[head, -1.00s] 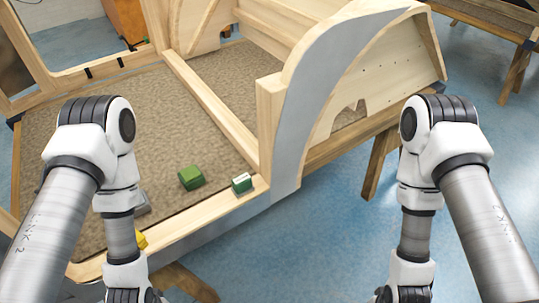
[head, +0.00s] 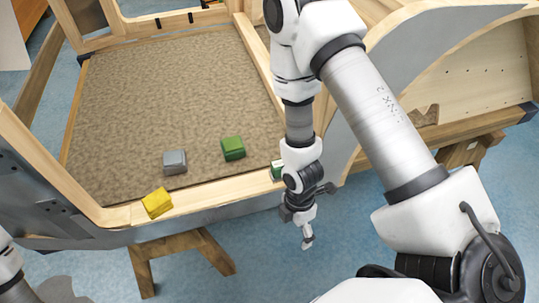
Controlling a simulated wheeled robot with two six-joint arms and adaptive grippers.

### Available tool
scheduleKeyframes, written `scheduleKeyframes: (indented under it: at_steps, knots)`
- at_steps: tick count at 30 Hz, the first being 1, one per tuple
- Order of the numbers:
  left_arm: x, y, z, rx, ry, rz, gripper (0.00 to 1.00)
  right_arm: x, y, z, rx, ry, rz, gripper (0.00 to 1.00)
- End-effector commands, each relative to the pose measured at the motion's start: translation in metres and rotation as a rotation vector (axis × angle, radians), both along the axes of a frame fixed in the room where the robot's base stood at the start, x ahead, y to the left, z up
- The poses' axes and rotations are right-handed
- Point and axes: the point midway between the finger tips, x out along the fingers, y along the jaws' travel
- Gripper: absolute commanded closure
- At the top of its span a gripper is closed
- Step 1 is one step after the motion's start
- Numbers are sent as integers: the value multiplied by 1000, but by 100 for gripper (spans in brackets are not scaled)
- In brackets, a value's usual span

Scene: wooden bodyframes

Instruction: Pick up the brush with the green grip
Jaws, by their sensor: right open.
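A small green and white item (head: 276,171) sits on the front wooden rail. It is partly hidden behind my right arm, and I cannot tell for sure that it is the brush with the green grip. A green block-like item (head: 232,148) lies on the brown carpeted panel to its left. My right gripper (head: 307,240) hangs over the blue floor, just in front of the rail, below and right of the green and white item in the picture. It is open, small in view, and apart from the items. My left gripper is out of view.
A grey block (head: 174,162) lies on the carpeted panel (head: 170,95). A yellow block (head: 157,203) sits on the front rail. A curved wooden side (head: 480,60) stands at the right. Wooden trestle legs (head: 185,255) are below; the blue floor in front is clear.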

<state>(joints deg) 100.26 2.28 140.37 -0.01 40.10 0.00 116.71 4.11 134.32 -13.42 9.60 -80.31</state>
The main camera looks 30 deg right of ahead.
Motion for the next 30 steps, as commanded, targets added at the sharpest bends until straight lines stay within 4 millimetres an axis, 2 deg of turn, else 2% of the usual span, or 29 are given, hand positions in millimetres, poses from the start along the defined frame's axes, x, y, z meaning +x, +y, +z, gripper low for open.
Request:
scheduleKeyframes:
  at_steps: [1, 4, 6, 9, 12, 13, 16, 27, 30]
  knots:
    - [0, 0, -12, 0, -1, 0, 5, 14, -3, 4, 25, -16, 224, 15]
    - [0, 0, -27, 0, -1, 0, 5, 45, -12, 28, 58, -58, 683, 15]
    - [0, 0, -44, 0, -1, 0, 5, 79, -21, 56, 38, -127, 968, 15]
    - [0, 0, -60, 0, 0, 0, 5, 115, -30, 101, -29, -216, 1198, 15]
    - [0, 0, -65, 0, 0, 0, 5, 131, -35, 132, -80, -261, 1312, 15]
    - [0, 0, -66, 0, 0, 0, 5, 134, -36, 136, -88, -266, 1332, 15]
    - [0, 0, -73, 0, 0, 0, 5, 138, -38, 131, -98, -272, 1357, 15]
    - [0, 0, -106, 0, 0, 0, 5, 150, -48, 73, -96, -272, 1355, 15]
    - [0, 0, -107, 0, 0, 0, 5, 152, -48, 68, -96, -273, 1353, 15]
